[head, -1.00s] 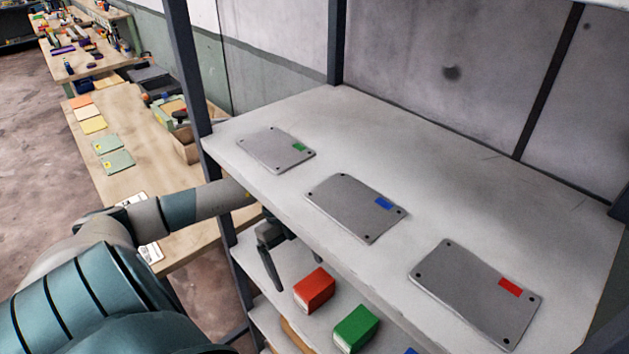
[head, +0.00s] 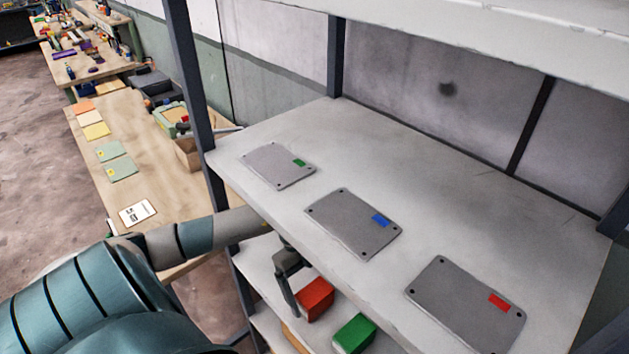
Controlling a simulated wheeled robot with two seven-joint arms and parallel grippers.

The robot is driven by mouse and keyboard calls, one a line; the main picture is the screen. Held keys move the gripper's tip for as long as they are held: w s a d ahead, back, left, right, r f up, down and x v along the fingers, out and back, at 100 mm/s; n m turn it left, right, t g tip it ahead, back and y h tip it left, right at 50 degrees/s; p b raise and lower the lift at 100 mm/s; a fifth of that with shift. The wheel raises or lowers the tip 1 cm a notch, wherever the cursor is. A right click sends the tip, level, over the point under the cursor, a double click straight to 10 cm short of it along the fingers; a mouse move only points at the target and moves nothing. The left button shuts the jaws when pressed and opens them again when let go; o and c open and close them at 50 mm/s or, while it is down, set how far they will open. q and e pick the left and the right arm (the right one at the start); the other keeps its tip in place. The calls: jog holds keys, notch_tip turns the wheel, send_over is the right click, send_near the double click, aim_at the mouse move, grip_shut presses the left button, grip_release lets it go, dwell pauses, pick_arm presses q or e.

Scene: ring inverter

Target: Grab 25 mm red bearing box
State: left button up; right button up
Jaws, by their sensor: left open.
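The red box (head: 316,299) stands on the shelf below the grey top shelf, at the lower middle of the head view. My left gripper (head: 291,292) reaches in from the left, its fingers pointing down at the left side of the red box. It is open, with nothing seen between its fingers. One finger shows clearly and overlaps the box's left edge in the picture; I cannot tell whether it touches. My right gripper is not in view.
A green box (head: 354,334) stands right of the red one. The top shelf (head: 430,180) overhangs them and carries grey plates with green (head: 278,165), blue (head: 353,222) and red (head: 466,305) marks. A dark rack post (head: 190,80) rises at the left. A wooden workbench (head: 150,170) stands behind.

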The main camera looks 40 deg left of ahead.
pick_arm(q)
jog(key=shift+d+f+p, duration=0.2)
jog(key=shift+f+p, duration=0.1)
jog(key=shift+f, duration=0.3)
jog(key=c, duration=1.5)
jog(key=shift+o, duration=0.2)
jog(key=shift+a+r, duration=0.1)
